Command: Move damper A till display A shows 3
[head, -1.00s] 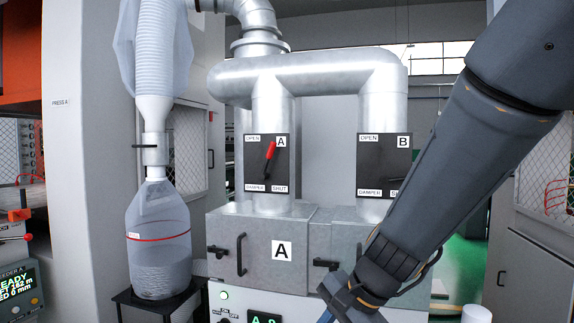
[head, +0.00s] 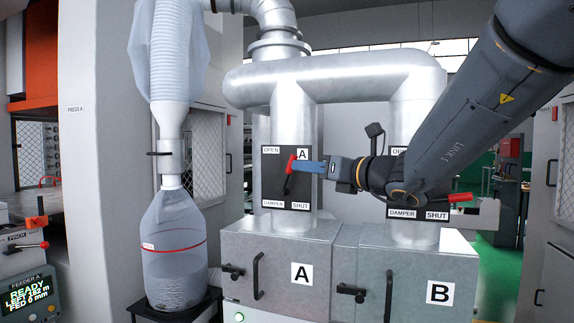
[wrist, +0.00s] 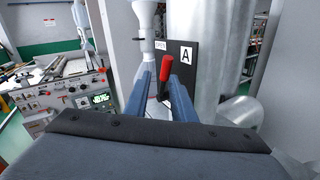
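Damper A is a dark plate (head: 270,185) on the left duct, labelled A, OPEN and SHUT. Its lever has a red handle (head: 291,163) standing nearly upright, also seen in the wrist view (wrist: 167,70). My gripper (head: 302,168) has come from the right to the handle. In the wrist view its blue fingers (wrist: 166,84) are apart, one on each side of the handle, with some gap showing. Contact cannot be told for sure. Display A is not in view; only a green lamp (head: 239,317) shows at the bottom edge.
Damper B's plate (head: 420,203) is mostly behind my arm; a red-handled lever (head: 460,197) shows right of it. Cabinet A (head: 280,265) and cabinet B (head: 425,280) stand below. A clear collecting bag (head: 173,250) hangs at left. Feeder A's panel (head: 28,290) is far left.

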